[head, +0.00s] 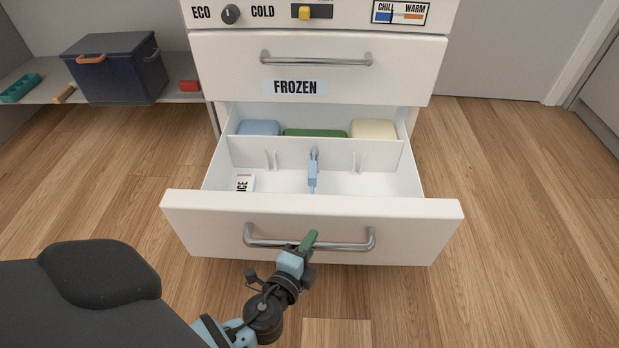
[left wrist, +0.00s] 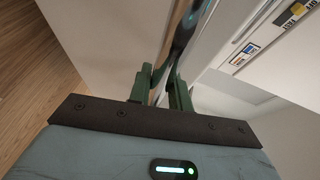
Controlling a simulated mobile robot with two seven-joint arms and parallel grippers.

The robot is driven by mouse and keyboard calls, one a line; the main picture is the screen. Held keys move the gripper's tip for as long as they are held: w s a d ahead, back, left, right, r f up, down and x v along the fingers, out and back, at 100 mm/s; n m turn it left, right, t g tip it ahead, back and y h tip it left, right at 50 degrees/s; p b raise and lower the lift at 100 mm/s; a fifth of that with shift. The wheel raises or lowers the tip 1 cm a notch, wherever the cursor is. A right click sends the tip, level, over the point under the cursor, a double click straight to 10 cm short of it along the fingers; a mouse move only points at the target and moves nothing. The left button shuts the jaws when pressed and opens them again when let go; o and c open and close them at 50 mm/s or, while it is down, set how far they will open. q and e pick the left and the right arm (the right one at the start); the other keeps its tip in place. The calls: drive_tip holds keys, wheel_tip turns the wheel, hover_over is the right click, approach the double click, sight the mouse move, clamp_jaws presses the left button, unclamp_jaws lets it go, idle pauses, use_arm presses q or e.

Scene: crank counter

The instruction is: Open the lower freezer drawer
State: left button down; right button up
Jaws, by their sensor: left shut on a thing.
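The lower freezer drawer (head: 190,212) is pulled out from the white freezer, and its inside shows. Its metal bar handle (head: 350,245) runs across the front panel. My left gripper (head: 308,242) is shut on this handle near its middle. In the left wrist view the green fingers (left wrist: 160,85) stand on either side of the handle bar. The upper drawer, labelled FROZEN (head: 295,87), is closed, with its own bar handle (head: 316,60). My right gripper is not in view.
The open drawer holds a blue box (head: 259,128), a green box (head: 315,133), a cream box (head: 374,129), a light blue item (head: 313,172) and an ICE label (head: 243,184). A dark blue bin (head: 112,75) stands on a shelf at left. The wooden floor (head: 510,170) is clear at right.

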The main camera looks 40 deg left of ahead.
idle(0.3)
use_arm(q)
drive_tip(key=c, duration=1.3)
unclamp_jaws()
drive_tip(key=shift+s, duration=0.2)
drive_tip(key=v, duration=0.7)
drive_tip(key=shift+s+p, duration=0.25)
drive_tip(key=shift+p, duration=0.2)
drive_tip(key=shift+r, duration=0.1)
drive_tip(key=shift+r, duration=0.1)
